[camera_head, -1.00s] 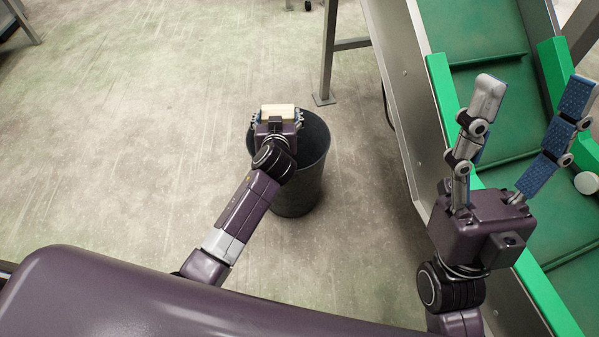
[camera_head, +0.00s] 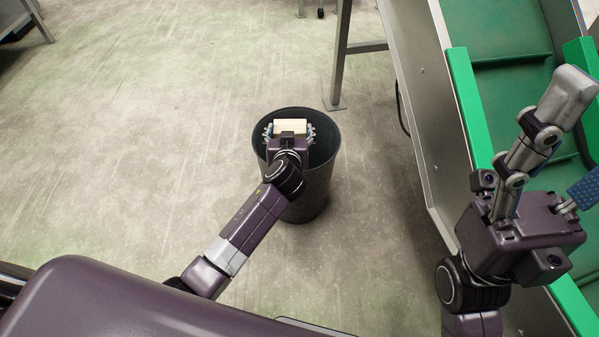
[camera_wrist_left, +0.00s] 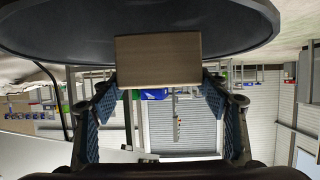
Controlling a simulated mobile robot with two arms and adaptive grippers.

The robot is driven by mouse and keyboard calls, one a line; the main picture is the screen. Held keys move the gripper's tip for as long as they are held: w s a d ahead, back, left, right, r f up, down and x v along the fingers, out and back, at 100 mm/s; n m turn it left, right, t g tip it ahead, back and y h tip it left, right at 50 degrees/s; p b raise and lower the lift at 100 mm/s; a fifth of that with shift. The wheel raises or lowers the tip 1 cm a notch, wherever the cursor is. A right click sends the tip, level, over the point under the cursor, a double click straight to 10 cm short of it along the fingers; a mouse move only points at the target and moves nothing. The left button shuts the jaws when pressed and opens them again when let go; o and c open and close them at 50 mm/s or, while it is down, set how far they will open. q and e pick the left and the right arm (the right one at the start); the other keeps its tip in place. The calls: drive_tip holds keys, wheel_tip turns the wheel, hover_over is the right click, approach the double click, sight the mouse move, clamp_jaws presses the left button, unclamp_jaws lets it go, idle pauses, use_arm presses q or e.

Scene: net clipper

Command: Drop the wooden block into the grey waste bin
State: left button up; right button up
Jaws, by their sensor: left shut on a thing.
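The wooden block (camera_head: 291,126) is pale and held between the fingers of my left gripper (camera_head: 290,131), which is shut on it. In the head view the block and gripper appear over the mouth of the grey waste bin (camera_head: 318,185), inside its rim outline. The left wrist view shows the block (camera_wrist_left: 158,60) between the blue finger pads, with the dark round bin rim (camera_wrist_left: 60,50) behind it. How high the block is relative to the rim is hard to tell. My right gripper (camera_head: 578,140) is open and empty over the green conveyor, one finger partly cut off.
The green conveyor (camera_head: 500,95) with its grey side frame (camera_head: 425,110) stands to the right of the bin. A metal leg with a foot plate (camera_head: 335,103) is just behind the bin. The floor (camera_head: 150,130) on the left is clear.

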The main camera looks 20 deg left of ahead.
use_arm(q)
drive_tip(key=o, duration=1.4)
drive_tip(key=shift+c, duration=0.2)
drive_tip(key=v, duration=1.2)
